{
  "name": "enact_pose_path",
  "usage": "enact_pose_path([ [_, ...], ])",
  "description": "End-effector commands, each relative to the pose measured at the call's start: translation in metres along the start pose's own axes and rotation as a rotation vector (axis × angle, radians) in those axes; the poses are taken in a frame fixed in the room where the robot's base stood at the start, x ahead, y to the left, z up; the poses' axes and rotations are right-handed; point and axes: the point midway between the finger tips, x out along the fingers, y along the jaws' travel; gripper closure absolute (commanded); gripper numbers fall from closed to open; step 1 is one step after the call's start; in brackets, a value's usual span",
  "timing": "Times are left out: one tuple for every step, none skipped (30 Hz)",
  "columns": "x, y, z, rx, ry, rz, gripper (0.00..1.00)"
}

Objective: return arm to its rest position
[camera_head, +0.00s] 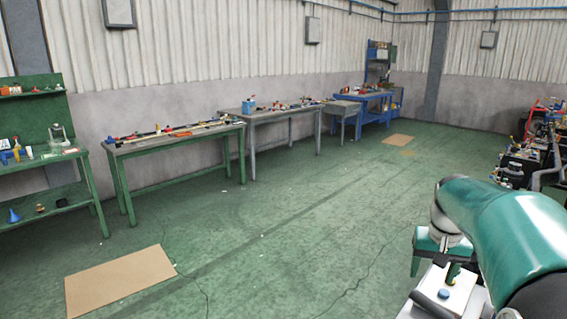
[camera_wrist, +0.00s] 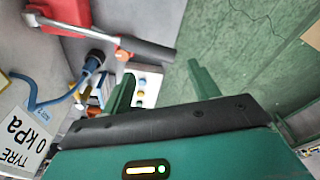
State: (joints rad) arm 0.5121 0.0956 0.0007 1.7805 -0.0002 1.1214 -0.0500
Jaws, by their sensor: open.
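Beyond the fingers are a grey surface with small parts and, to the right, the green floor. In the head view the gripper is low at the right and its fingertips are hard to make out.
Workbenches (camera_head: 175,142) line the wall. Cluttered equipment (camera_head: 535,150) stands at right. The middle floor is clear, with a flat brown sheet (camera_head: 120,280).

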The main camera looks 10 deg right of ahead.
Motion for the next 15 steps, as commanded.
enact_pose_path([
  [-0.012,-0.018,0.015,-0.034,0.025,-0.004,0.40],
  [-0.017,-0.028,0.024,-0.051,0.038,-0.007,0.40],
  [-0.024,-0.040,0.035,-0.074,0.057,-0.011,0.40],
  [-0.028,-0.048,0.044,-0.092,0.070,-0.015,0.40],
  [-0.032,-0.056,0.054,-0.108,0.083,-0.019,0.40],
  [-0.037,-0.066,0.066,-0.131,0.101,-0.024,0.40],
  [-0.040,-0.074,0.076,-0.148,0.114,-0.028,0.40],
  [-0.043,-0.080,0.086,-0.165,0.127,-0.033,0.40],
  [-0.047,-0.089,0.100,-0.187,0.145,-0.040,0.40],
  [-0.049,-0.095,0.110,-0.204,0.159,-0.045,0.40],
  [-0.051,-0.100,0.120,-0.220,0.171,-0.051,0.40],
  [-0.053,-0.107,0.134,-0.242,0.189,-0.058,0.40],
  [-0.054,-0.112,0.144,-0.260,0.203,-0.065,0.40],
  [-0.054,-0.117,0.154,-0.276,0.216,-0.071,0.40],
  [-0.055,-0.122,0.168,-0.298,0.232,-0.080,0.40],
])
